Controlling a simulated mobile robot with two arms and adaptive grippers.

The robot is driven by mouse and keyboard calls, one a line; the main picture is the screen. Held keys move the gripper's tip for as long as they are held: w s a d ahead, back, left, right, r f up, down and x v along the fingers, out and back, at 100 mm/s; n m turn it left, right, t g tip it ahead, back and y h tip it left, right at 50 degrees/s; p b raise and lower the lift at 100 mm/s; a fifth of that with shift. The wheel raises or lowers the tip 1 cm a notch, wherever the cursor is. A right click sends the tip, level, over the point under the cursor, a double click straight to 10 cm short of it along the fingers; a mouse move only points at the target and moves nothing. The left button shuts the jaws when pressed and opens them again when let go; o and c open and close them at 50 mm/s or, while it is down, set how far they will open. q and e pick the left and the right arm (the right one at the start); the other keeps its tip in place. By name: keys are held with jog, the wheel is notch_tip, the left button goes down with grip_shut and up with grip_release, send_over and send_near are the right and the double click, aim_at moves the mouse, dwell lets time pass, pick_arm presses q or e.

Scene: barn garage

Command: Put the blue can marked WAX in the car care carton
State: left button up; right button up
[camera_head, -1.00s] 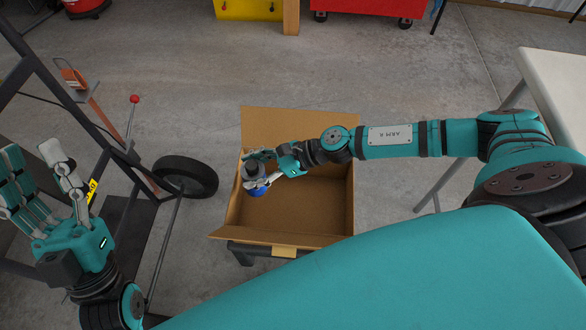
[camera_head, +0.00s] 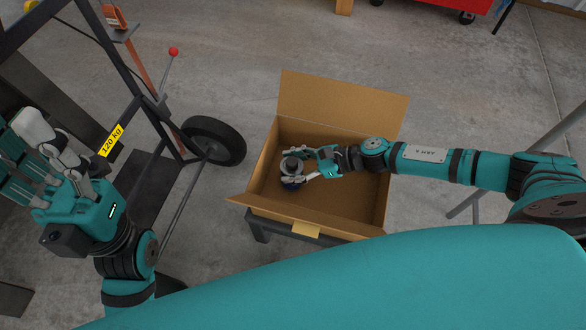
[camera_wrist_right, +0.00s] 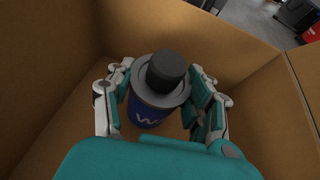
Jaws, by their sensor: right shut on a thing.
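The blue can (camera_wrist_right: 150,112) has a dark cap, a grey top and a white letter W on its side. In the head view the can (camera_head: 291,168) is inside the open cardboard carton (camera_head: 340,97), towards its left side. My right gripper (camera_head: 300,168) is shut on the can, with fingers on both sides of it in the wrist view (camera_wrist_right: 160,98). The can is upright; whether its base touches the carton floor I cannot tell. My left gripper (camera_head: 50,165) is at the left edge with its fingers spread apart, empty.
The carton stands on a low dark stand (camera_head: 260,228). A hand truck with a black wheel (camera_head: 214,141) and a yellow 120 kg label (camera_head: 111,139) is on the left. The carton floor right of the can is bare.

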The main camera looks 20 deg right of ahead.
jog(key=o, duration=0.9)
jog(key=shift+f, duration=0.25)
jog(key=o, duration=0.5)
jog(key=shift+r, duration=0.1)
jog(key=shift+r, duration=0.2)
jog(key=p+v, duration=0.2)
jog(key=v, duration=0.5)
jog(key=shift+d, duration=0.2)
